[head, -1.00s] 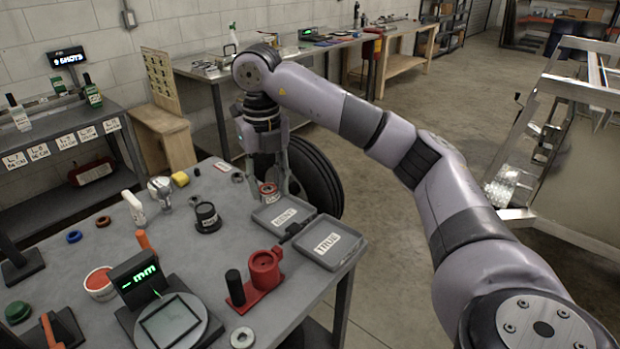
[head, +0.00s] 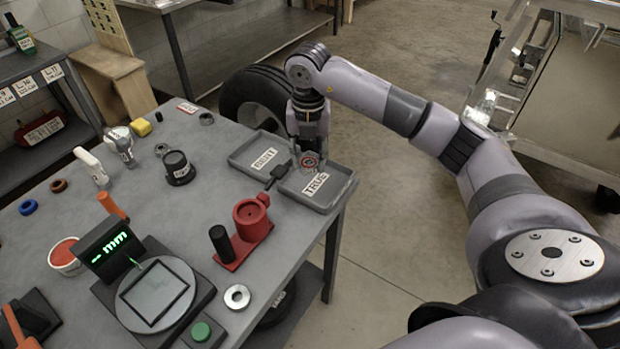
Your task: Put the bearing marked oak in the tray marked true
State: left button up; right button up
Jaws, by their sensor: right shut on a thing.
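The tray marked TRUE (head: 333,190) is a grey shallow tray at the table's right corner. The tray marked BENT (head: 243,161) sits beside it on the left. My right gripper (head: 309,158) points down over the back part of the TRUE tray. It is shut on a small ring-shaped bearing (head: 309,162) with a red band. The bearing's marking is too small to read, and I cannot tell whether it touches the tray floor. My left gripper is not in view.
A dark clip-like thing (head: 278,173) lies between the trays. A red fixture (head: 250,220) with a black post stands in front of them. A loose steel ring (head: 237,296), a gauge with a green display (head: 112,245) and a black labelled cup (head: 178,168) are on the table.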

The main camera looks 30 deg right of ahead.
aim_at(308, 164)
notch_tip(308, 164, down, 4)
jog(key=shift+r, duration=0.15)
jog(key=shift+f, duration=0.35)
notch_tip(308, 164, down, 3)
jog(key=shift+f+p, duration=0.2)
jog(key=shift+p, duration=0.25)
jog(key=shift+f, duration=0.4)
jog(key=o, duration=0.8)
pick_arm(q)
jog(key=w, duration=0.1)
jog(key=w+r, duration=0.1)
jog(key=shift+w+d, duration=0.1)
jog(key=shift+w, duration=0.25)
pick_arm(e)
jog(key=shift+o, duration=0.6)
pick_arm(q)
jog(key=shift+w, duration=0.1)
pick_arm(e)
jog(key=shift+r, duration=0.1)
